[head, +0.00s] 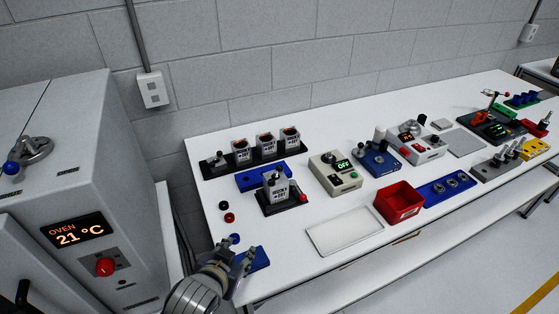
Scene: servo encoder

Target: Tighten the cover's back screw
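My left gripper (236,264) is at the table's front left edge, over or beside a blue block (258,259). It is seen from behind, and I cannot tell whether its fingers are apart or hold anything. A servo-like unit with a pale labelled body (277,189) stands upright in a black fixture (284,208), farther back and to the right of the gripper. The fixture has a red knob (303,199) at its right. The cover and its back screw are too small to make out. My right gripper is not in view.
A black rack (215,171) with several similar units stands at the back left. An OFF-display box (335,173), a red bin (398,202) and a white tray (344,231) stand to the right. The oven (75,180) stands left of the table. Bare tabletop lies between fixture and tray.

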